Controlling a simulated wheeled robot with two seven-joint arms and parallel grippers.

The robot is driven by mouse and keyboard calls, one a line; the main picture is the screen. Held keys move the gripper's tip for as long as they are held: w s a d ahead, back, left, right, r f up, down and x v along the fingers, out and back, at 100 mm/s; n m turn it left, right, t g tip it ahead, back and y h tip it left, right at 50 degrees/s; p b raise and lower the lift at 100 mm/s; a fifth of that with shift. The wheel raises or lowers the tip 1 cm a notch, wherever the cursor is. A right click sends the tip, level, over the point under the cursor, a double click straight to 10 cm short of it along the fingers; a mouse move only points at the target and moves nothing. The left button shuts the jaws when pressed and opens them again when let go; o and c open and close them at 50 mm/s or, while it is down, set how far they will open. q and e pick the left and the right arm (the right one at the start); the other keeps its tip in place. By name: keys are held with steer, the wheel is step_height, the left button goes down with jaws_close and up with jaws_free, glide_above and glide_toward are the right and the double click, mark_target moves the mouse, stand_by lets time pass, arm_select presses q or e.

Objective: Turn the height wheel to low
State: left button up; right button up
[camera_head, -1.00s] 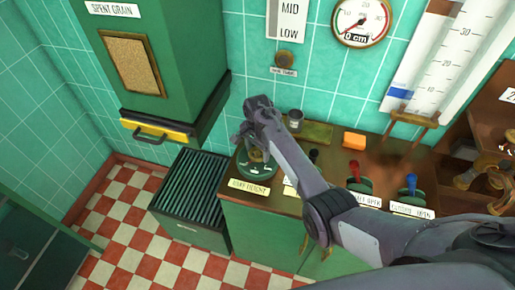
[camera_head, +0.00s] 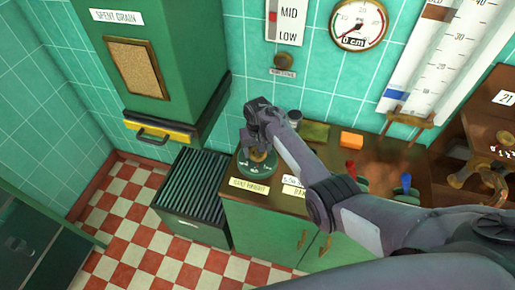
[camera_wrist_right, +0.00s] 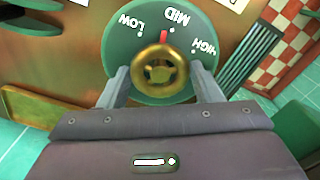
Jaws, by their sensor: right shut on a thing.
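The height wheel is a brass knob (camera_wrist_right: 160,70) on a round green dial (camera_wrist_right: 160,20) marked LOW, MID and HIGH. Its red pointer stands at MID in the right wrist view. In the head view the dial (camera_head: 246,170) sits on the left end of the wooden counter, behind a label. My right gripper (camera_head: 258,148) reaches down onto the wheel; in the right wrist view its two fingers (camera_wrist_right: 162,88) lie either side of the brass rim, shut on it. My left gripper is out of view.
The counter also holds an orange block (camera_head: 351,140), a red-topped control (camera_head: 351,169) and a blue-topped control (camera_head: 406,182). A wall plate (camera_head: 286,22) reads MID and LOW; a round gauge (camera_head: 357,20) reads "0 cm". A dark slatted bin (camera_head: 203,198) stands left of the counter.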

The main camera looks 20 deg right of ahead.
steer(key=n, duration=0.3)
steer(key=shift+n, duration=0.4)
steer(key=shift+w+n, duration=0.1)
steer(key=shift+n, duration=1.7)
steer(key=o, duration=1)
steer(key=shift+r, duration=0.4)
step_height(320, 180, up, 7)
steer(key=shift+b, duration=0.55)
steer(key=shift+d, duration=0.1)
